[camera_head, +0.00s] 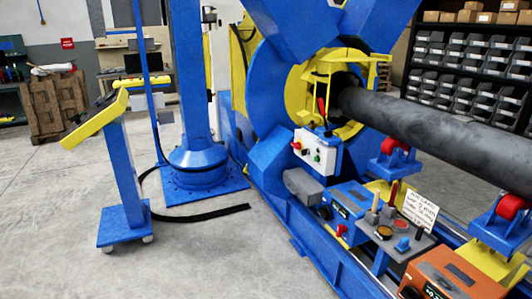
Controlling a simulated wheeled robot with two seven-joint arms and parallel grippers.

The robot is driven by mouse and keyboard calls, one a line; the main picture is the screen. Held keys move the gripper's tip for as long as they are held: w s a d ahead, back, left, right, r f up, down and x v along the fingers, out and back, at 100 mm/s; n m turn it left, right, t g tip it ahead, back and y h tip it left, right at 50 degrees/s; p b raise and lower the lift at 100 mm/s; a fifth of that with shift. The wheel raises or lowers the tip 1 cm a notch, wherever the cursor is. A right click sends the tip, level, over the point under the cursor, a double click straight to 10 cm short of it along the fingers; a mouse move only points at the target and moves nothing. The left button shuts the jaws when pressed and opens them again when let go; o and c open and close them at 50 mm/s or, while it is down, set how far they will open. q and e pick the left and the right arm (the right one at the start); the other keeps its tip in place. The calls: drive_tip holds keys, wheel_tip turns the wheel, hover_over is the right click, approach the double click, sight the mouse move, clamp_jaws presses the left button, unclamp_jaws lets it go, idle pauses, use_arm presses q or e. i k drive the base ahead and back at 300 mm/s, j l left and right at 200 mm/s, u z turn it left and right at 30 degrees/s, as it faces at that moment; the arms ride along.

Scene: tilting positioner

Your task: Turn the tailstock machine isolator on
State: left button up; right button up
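A white control box (318,152) is mounted on the blue machine at the centre. On its left side is a red rotary switch on a yellow plate (297,145), which looks like an isolator. Small green buttons sit to the right of it. A second red knob (341,229) is on the blue box below. No label shows which one is the tailstock machine isolator, and the switch positions are too small to read. Neither of my grippers is in view.
A dark pipe (450,125) rests on red rollers. A yellow-topped blue pedestal (122,185) stands left. The floor (215,255) in front is mostly clear, with a black cable strip.

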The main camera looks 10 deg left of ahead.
sight(296, 146)
drive_tip(key=i+l, duration=0.1)
drive_tip(key=i, duration=1.2)
